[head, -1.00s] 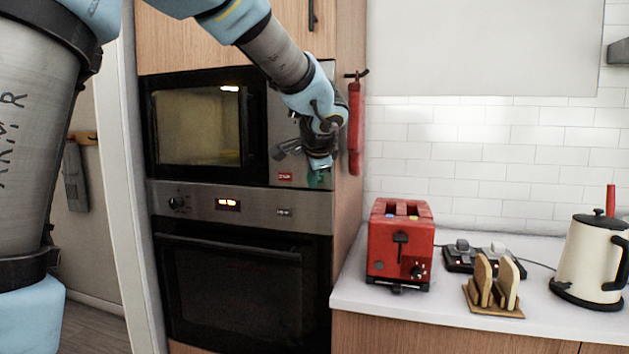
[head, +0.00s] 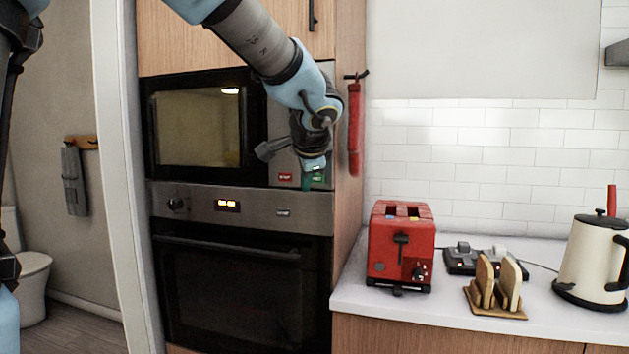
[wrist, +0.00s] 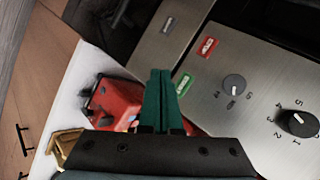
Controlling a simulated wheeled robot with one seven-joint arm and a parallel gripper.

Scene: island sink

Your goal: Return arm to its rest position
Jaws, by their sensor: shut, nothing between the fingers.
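My gripper (head: 316,176) is in front of the lower right of the microwave's control panel in the head view. In the wrist view its two green fingers (wrist: 161,78) are together with nothing between them. The microwave (head: 200,125) is built into the wooden cabinet, and its door looks closed. Its steel panel (wrist: 262,95) in the wrist view shows two knobs, a red STOP button (wrist: 207,46) and a green button (wrist: 183,84). I cannot tell from the views whether the fingertips touch the panel.
An oven (head: 240,285) is below the microwave. A red toaster (head: 401,245), a toast rack (head: 497,290) and a cream kettle (head: 594,260) stand on the white counter (head: 440,312). A red cloth (head: 354,130) hangs at the cabinet's side. A doorway is at the left.

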